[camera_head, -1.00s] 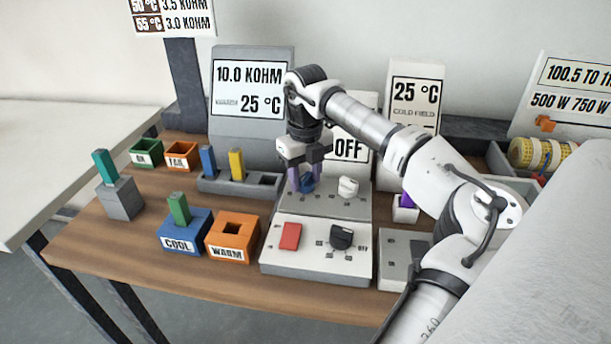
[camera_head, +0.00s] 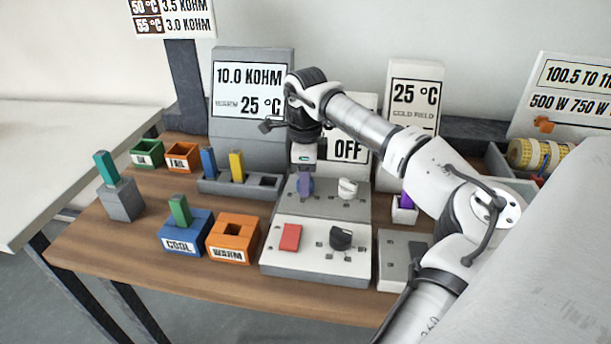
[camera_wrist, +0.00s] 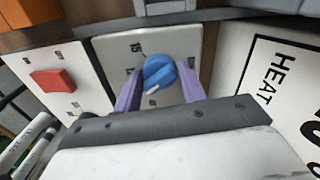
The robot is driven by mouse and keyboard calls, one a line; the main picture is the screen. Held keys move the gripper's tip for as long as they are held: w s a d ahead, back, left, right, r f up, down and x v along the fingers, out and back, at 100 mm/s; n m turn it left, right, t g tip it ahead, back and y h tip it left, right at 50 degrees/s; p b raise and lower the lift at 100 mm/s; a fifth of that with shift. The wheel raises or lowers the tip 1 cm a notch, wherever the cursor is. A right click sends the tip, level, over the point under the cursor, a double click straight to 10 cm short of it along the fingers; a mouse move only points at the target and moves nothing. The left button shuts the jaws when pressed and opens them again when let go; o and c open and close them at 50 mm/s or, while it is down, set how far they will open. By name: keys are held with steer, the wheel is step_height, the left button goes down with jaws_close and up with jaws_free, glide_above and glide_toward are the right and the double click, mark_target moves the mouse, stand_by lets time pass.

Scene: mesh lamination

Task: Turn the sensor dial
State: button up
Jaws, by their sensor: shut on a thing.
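The blue dial (camera_wrist: 160,76) sits on a grey panel, with a white pointer mark on its edge. In the head view only a little of the dial (camera_head: 311,186) shows behind the finger. My gripper (camera_wrist: 161,88) points down at the panel, its purple fingers on either side of the blue dial, shut on it. In the head view my gripper (camera_head: 304,186) is seen edge-on, so one finger hides the other. A white knob (camera_head: 347,188) stands to the right of the blue dial on the same panel.
A lower panel in front carries a red switch (camera_head: 290,237) and a black knob (camera_head: 341,238). An OFF display (camera_head: 348,151) stands close behind my gripper. Blue and yellow pegs (camera_head: 237,165) stand at the left. An orange WARM box (camera_head: 233,238) is at the front left.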

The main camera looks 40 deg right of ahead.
steer(key=shift+w+r+n, duration=0.1)
steer(key=shift+n, duration=1.4)
steer(key=o, duration=0.9)
step_height(320, 180, up, 14)
steer(key=shift+b, duration=0.35)
steer(key=shift+f, duration=0.25)
